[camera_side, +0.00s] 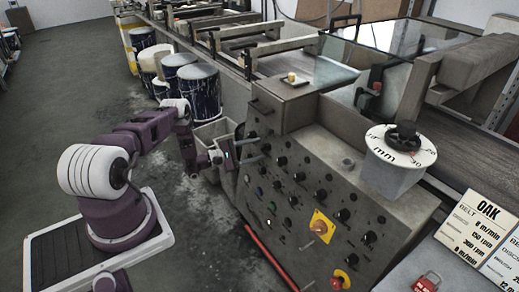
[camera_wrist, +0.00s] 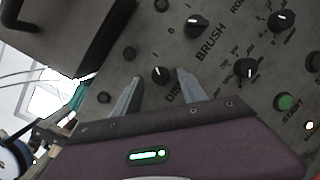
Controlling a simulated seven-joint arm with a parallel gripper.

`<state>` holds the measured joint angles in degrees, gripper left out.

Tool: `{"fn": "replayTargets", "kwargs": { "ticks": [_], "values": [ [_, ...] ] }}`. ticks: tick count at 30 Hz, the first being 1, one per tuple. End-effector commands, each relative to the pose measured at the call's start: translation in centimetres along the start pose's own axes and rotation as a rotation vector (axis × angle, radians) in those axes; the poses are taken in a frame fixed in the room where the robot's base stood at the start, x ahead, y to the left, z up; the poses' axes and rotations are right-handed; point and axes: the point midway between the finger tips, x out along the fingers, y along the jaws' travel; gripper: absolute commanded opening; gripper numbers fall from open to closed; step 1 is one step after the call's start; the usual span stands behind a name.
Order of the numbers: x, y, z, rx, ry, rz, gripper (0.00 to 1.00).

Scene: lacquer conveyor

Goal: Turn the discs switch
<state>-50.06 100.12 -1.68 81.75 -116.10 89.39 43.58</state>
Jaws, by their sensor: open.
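The discs switch (camera_wrist: 161,75) is a small black rotary knob with a white pointer mark, on the grey control panel (camera_wrist: 130,45). Its label, partly hidden by a finger, reads "DIS…". My gripper (camera_wrist: 158,77) is open, and in the wrist view its two fingertips lie on either side of the knob. I cannot tell whether they touch it. In the side view my gripper (camera_side: 256,150) is at the upper left part of the panel, and which knob there is the discs switch is unclear.
The brush knob (camera_wrist: 196,25) sits close above and to the right. Another black knob (camera_wrist: 246,68) and a green start button (camera_wrist: 287,102) lie to the right. A yellow plate (camera_side: 322,226) with a red switch is lower on the panel. A dial (camera_side: 402,142) stands on top.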

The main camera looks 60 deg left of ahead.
Motion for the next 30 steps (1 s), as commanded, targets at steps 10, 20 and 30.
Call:
{"fn": "replayTargets", "kwargs": {
  "ticks": [10,20,30],
  "values": [
    [1.57,-0.03,0.03,-0.001,0.0,-0.001,0.49],
    [1.55,-0.03,0.05,-0.002,-0.001,-0.002,0.0],
    [1.48,-0.04,0.0,-0.052,-0.003,0.015,0.0]
  ]
}}
